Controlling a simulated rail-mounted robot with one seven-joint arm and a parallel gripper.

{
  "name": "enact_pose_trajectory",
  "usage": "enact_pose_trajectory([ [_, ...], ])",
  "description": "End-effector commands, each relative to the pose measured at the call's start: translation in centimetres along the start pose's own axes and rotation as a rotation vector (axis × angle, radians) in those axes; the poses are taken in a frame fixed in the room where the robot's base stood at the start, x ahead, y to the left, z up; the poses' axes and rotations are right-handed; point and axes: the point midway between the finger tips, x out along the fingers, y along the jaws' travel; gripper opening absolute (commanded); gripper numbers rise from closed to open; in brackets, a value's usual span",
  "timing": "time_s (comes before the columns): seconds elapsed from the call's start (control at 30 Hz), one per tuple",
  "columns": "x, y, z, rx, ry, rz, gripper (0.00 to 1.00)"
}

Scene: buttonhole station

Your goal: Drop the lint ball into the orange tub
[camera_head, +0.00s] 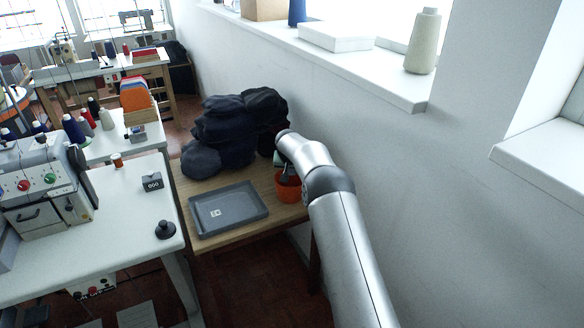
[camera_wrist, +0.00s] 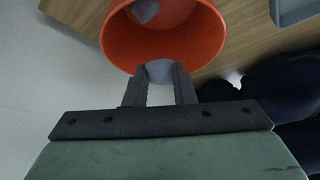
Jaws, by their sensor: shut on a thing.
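The orange tub (camera_head: 289,189) stands on the small wooden table, near its right edge by the wall. In the wrist view the tub (camera_wrist: 190,55) opens towards me, and a pale grey lump (camera_wrist: 146,10) lies inside it. My gripper (camera_wrist: 160,76) is shut on the grey lint ball (camera_wrist: 159,71), holding it between its fingertips at the near rim of the tub. In the head view my gripper (camera_head: 284,172) is over the tub and mostly hidden by my arm; the lint ball cannot be made out there.
A grey tray (camera_head: 229,209) lies on the wooden table (camera_head: 202,245) left of the tub. A pile of dark cloth (camera_head: 232,132) sits behind. The white wall and sill (camera_head: 380,85) rise close on the right. A white machine table (camera_head: 120,230) stands at the left.

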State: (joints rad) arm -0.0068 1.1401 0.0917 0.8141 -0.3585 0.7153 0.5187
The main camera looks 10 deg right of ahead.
Motion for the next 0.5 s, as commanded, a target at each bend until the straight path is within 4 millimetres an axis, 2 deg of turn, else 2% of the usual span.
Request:
enact_pose_trajectory([
  [0.17,-0.02,0.00,-0.01,0.000,0.000,0.000,0.02],
  [0.2,-0.02,0.01,-0.01,0.000,0.000,0.000,0.31],
  [0.27,-0.03,0.00,-0.01,0.000,0.000,0.000,0.48],
  [0.5,-0.03,0.00,-0.01,0.000,0.000,0.000,0.48],
])
